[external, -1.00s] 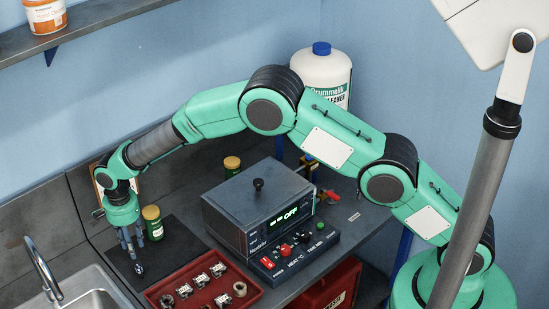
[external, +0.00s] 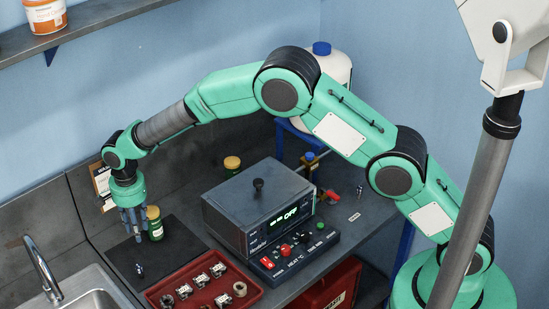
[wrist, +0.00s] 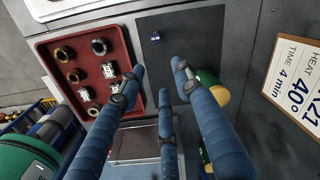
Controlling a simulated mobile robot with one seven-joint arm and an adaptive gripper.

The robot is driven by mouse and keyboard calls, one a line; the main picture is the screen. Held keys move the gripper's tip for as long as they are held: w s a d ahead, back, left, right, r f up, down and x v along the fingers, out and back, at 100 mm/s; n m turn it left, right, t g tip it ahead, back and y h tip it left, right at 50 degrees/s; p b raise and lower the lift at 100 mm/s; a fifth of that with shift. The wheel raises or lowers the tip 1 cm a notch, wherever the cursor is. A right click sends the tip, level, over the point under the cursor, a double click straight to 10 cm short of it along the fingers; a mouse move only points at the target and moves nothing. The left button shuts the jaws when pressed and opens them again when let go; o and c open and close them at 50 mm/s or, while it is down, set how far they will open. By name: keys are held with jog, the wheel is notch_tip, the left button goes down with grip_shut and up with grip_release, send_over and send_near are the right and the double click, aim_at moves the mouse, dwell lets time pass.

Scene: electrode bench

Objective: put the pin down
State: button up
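The pin (external: 139,269) is a small metal and dark piece on the dark mat (external: 178,240), left of the red tray. It also shows in the wrist view, as the small pin (wrist: 155,37) near the top of the mat (wrist: 190,30), apart from everything else. My gripper (external: 135,238) hangs above the mat, clear of the pin. In the wrist view the blue fingers of my gripper (wrist: 157,78) are spread, with nothing between their tips.
The red tray (external: 160,289) holds several metal parts and rings. A green jar with a yellow lid (external: 154,224) stands close beside my fingers. The grey heater box (external: 255,208) reads OFF. A sink (external: 80,297) lies at the lower left. The mat around the pin is clear.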

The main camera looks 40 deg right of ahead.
jog(key=s+d+r+n+t, duration=0.1)
jog(key=s+d+r, duration=0.1)
jog(key=d+r, duration=0.6)
jog(key=s+d+r+n, duration=0.2)
jog(key=d+r, duration=0.3)
jog(key=r, duration=0.6)
jog(key=s+d+r+n+t, duration=0.1)
jog(key=s+d+r+n, duration=0.1)
jog(key=s+d+r, duration=0.95)
jog(key=s+d+r+n+t, duration=0.1)
jog(key=s+d+r+n, duration=0.1)
jog(key=s+d+r, duration=0.35)
jog(key=s+d+r+n+t, duration=0.1)
jog(key=s+d+r, duration=0.1)
jog(key=s+d, duration=0.6)
jog(key=s+d+f+n, duration=0.1)
jog(key=s+d, duration=0.2)
jog(key=s, duration=0.5)
jog(key=s+d+f+n+t, duration=0.1)
jog(key=s+d+f+n, duration=0.1)
jog(key=s, duration=0.7)
jog(key=shift+s+d, duration=0.2)
jog(key=shift+d, duration=0.35)
jog(key=shift+f, duration=0.15)
notch_tip(320, 180, down, 15)
jog(key=b, duration=1.5)
jog(key=shift+o, duration=0.5)
